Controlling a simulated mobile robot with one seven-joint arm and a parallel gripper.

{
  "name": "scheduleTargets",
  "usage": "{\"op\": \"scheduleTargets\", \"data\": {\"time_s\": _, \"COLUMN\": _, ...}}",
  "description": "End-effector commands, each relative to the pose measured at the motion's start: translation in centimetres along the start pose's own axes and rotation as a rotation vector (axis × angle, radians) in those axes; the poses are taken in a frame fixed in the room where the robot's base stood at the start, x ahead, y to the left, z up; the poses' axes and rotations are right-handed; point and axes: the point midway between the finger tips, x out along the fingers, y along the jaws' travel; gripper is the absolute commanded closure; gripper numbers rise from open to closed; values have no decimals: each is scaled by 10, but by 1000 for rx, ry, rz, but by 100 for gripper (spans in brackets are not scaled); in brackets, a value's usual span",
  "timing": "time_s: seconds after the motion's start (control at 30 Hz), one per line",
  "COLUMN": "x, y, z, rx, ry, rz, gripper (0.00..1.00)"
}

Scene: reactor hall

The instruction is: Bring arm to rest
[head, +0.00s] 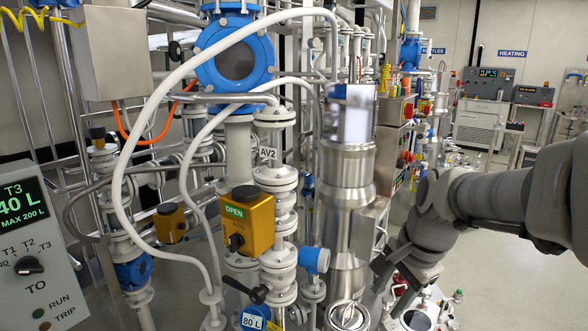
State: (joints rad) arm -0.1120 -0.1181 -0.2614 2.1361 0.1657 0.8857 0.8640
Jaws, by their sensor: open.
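My arm enters from the right edge in the head view, bent at an elbow, with its forearm angled down. My gripper (393,284) hangs low at the arm's end, its dark fingers spread apart and pointing down. I see nothing held between them. It is just right of the steel column (346,190) in the picture; I cannot tell whether they touch. Part of the gripper blends with the dark parts behind it.
Dense piping with a blue valve body (236,58), white hoses and a yellow actuator (246,220) fills the middle. A control panel (30,245) stands at left. Small items stand on a low surface below the gripper. Open floor (490,270) lies at right, with cabinets (483,115) behind.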

Motion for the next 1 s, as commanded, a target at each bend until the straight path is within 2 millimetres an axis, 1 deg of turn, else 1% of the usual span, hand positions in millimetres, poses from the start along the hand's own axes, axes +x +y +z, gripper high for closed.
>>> {"op": "scheduleTargets", "data": {"time_s": 0.03, "x": -17, "y": 6, "z": 10, "rx": -90, "ry": 10, "rz": -21, "gripper": 52}}
{"op": "scheduleTargets", "data": {"time_s": 0.1, "x": -32, "y": 15, "z": 22, "rx": -221, "ry": 27, "rz": -40, "gripper": 52}}
{"op": "scheduleTargets", "data": {"time_s": 0.3, "x": -67, "y": 44, "z": 53, "rx": -598, "ry": 107, "rz": -69, "gripper": 52}}
{"op": "scheduleTargets", "data": {"time_s": 0.4, "x": -80, "y": 60, "z": 66, "rx": -777, "ry": 158, "rz": -67, "gripper": 52}}
{"op": "scheduleTargets", "data": {"time_s": 0.53, "x": -90, "y": 77, "z": 78, "rx": -966, "ry": 219, "rz": -50, "gripper": 52}}
{"op": "scheduleTargets", "data": {"time_s": 0.7, "x": -94, "y": 89, "z": 85, "rx": -1102, "ry": 266, "rz": -27, "gripper": 52}}
{"op": "scheduleTargets", "data": {"time_s": 1.0, "x": -94, "y": 91, "z": 86, "rx": -1126, "ry": 273, "rz": -21, "gripper": 52}}
